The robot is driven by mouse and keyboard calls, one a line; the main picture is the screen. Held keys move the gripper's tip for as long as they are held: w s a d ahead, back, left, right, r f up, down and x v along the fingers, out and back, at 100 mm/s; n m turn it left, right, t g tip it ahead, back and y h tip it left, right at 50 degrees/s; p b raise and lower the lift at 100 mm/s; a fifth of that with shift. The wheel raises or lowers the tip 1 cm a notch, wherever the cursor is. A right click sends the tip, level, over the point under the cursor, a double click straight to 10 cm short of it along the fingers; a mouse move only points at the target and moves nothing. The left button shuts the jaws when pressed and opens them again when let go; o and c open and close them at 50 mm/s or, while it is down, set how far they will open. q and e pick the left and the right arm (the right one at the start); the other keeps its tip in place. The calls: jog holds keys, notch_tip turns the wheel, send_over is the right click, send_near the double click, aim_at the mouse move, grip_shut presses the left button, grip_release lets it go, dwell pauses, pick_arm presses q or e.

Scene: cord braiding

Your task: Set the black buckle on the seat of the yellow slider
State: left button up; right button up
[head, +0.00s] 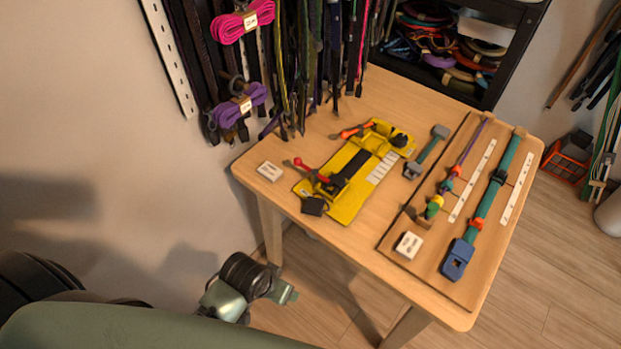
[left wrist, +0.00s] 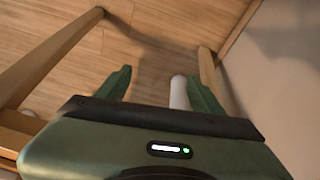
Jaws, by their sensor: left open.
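The yellow slider (head: 350,196) is part of a yellow jig on the left half of the wooden table, with a red-handled clamp (head: 311,170) near one end and an orange-handled one (head: 352,131) near the other. A small black piece (head: 314,206), which looks like the black buckle, is at the jig's near left corner; I cannot tell whether it touches the jig. Another black piece (head: 399,140) sits at the far end. My left gripper (left wrist: 160,87) is open and appears empty, beside the table and below its top, pointing at the floor. My right gripper is not in view.
The table (head: 375,262) has a brown board (head: 428,262) with straps and a blue buckle (head: 457,260) on its right. Cords hang on the wall behind. Table legs (left wrist: 55,55) stand near my left gripper.

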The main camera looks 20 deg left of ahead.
pick_arm(q)
notch_tip(320, 180, up, 11)
jog(key=w+d+h, duration=0.1)
jog(key=d, duration=0.2)
notch_tip(320, 180, up, 7)
jog(key=n+g, duration=0.2)
jog(key=g, duration=0.1)
send_over(314, 205)
jog(key=shift+s+a+r, duration=0.1)
jog(key=shift+s+a, duration=0.15)
jog(key=shift+w+a+r+y, duration=0.2)
jog(key=shift+a+y, duration=0.05)
jog(key=shift+y, duration=0.05)
jog(key=shift+a+f, duration=0.1)
jog(key=shift+f, duration=0.05)
jog(key=f, duration=0.4)
jog(key=d+f, duration=0.1)
jog(key=f, duration=0.2)
jog(key=shift+f+p, duration=0.1)
jog(key=shift+p, duration=0.25)
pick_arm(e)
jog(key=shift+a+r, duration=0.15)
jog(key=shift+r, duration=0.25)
